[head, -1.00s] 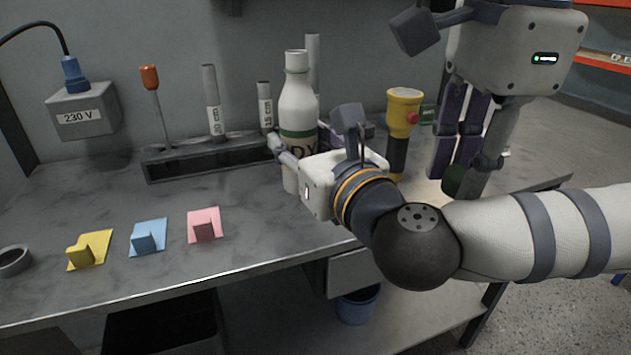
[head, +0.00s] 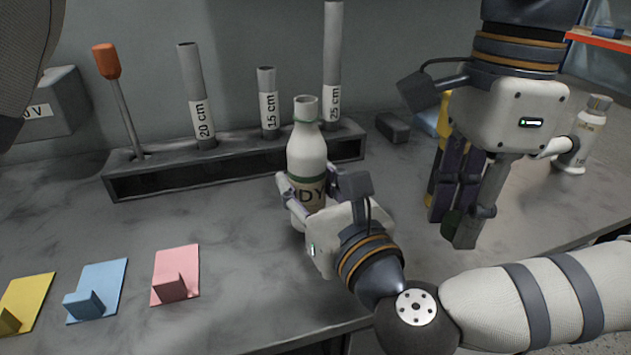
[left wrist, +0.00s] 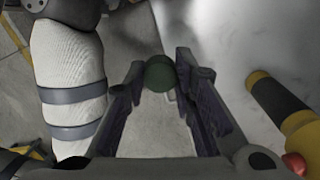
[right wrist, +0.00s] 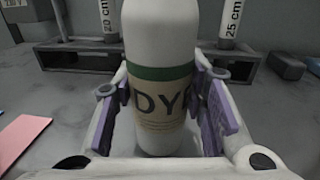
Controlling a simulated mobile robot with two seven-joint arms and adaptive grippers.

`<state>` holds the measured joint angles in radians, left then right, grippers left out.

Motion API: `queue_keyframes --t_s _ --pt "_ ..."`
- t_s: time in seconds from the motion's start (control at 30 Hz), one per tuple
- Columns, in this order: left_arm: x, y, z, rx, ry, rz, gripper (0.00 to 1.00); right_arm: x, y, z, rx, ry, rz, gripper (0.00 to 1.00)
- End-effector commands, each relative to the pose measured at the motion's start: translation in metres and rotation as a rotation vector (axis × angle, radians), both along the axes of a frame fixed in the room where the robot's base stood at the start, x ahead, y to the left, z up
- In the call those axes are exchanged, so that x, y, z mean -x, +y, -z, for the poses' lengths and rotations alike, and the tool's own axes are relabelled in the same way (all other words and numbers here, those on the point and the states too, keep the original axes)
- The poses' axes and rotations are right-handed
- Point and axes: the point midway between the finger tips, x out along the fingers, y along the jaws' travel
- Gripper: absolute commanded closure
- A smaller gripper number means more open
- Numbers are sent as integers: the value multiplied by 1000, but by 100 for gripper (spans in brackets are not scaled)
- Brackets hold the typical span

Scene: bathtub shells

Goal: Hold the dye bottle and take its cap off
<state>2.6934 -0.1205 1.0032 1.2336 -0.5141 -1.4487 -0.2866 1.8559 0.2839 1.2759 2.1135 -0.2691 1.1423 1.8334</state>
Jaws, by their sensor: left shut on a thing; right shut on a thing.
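The white dye bottle (head: 307,155) stands upright with a green band and a label reading DY. Its neck is open, with no cap on it. My right gripper (head: 310,192) is shut around its label, as the right wrist view of the bottle (right wrist: 160,85) also shows.
A dark rack (head: 225,163) with labelled tubes and an orange-handled tool stands behind the bottle. A yellow and black tool (left wrist: 280,110) is near my left gripper. Another white bottle (head: 583,135) stands at the right. Coloured pads, including a pink one (head: 178,262), lie front left.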

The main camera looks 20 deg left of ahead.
Motion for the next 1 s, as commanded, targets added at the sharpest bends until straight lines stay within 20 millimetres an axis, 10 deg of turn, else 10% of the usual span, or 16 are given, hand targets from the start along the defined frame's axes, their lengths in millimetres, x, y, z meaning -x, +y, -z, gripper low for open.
queue_keyframes --t_s 0.03,0.4,0.43,0.53,1.0 --pt "-3 0 24 -1 37 0 100 -1 0 24 1 21 -2 100" --pt "-3 0 23 -1 36 0 100 0 -1 22 2 9 -2 100" --pt "-3 0 24 -1 36 0 100 0 -1 22 2 10 -2 59" --pt "-3 0 22 0 34 0 100 0 -1 21 2 8 -1 41" --pt "-3 0 19 -1 28 1 100 16 -15 17 1 9 -3 41"
